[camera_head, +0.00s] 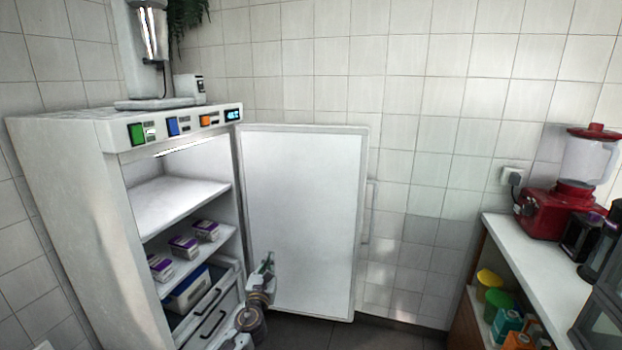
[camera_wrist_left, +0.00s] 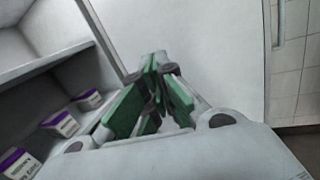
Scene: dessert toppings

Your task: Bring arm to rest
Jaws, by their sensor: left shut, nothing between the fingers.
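My left gripper (camera_head: 266,264) is in front of the lower inner face of the open fridge door (camera_head: 303,220). In the left wrist view its green-padded fingers (camera_wrist_left: 152,95) are together with nothing between them, and the white door panel fills the background. I cannot tell from these views whether the fingertips touch the door. My left arm comes up from the bottom of the head view. My right gripper is not in view.
The white fridge (camera_head: 75,200) stands open at left. Several purple-and-white tubs (camera_head: 184,246) sit on its shelf, above a blue-and-white container (camera_head: 186,290). At right a counter (camera_head: 540,255) holds a red blender (camera_head: 560,205). Bare floor shows between them.

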